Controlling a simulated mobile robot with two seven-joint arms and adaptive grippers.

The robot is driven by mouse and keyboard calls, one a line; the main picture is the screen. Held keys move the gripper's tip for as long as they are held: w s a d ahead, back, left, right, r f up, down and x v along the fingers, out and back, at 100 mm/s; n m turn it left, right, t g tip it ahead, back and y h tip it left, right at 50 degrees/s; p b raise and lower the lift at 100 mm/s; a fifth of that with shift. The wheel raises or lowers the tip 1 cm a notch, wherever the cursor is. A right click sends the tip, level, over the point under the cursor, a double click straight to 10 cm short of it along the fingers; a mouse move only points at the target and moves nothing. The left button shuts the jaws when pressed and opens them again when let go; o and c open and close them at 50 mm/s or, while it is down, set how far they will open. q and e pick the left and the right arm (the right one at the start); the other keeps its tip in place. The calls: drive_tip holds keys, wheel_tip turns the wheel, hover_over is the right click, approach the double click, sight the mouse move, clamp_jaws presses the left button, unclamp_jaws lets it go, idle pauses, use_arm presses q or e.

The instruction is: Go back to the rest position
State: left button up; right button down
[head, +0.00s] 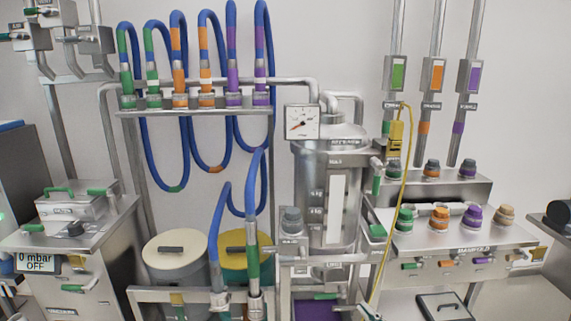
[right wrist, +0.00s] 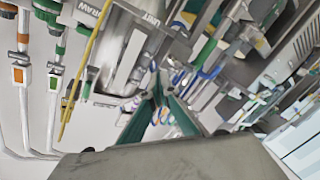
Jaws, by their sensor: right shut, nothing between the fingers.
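My right gripper (right wrist: 158,98) shows in the right wrist view as two dark teal fingers that come together, with nothing between them. It points toward the equipment, apart from any surface as far as I can tell. My left gripper is in neither view. Hoses partly hide the yellow bin.
Blue hoses (head: 263,185) hang in loops from a rack. A steel vessel (head: 310,185) with a gauge (head: 302,122) stands centre. A yellow cable (head: 407,190) hangs before the manifold panel (head: 455,240). A steel cabinet (head: 95,235) reads "0 mbar OFF". The wrist view is tilted and crowded.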

drive_tip(key=s+f+m+g+h, duration=0.1)
drive_tip(key=s+f+m, duration=0.1)
drive_tip(key=s+f, duration=0.3)
drive_tip(key=s+a+f+m+g+h, duration=0.1)
drive_tip(key=s+f, duration=0.5)
drive_tip(key=s, duration=0.7)
drive_tip(key=s+f+m+g+h, duration=0.1)
drive_tip(key=s+f+m+g, duration=0.2)
drive_tip(key=s, duration=0.6)
wheel_tip(320, 180, down, 3)
drive_tip(key=shift+s+a+r+m+h, duration=0.1)
drive_tip(key=shift+s+a+m+h, duration=0.2)
drive_tip(key=shift+m, duration=0.8)
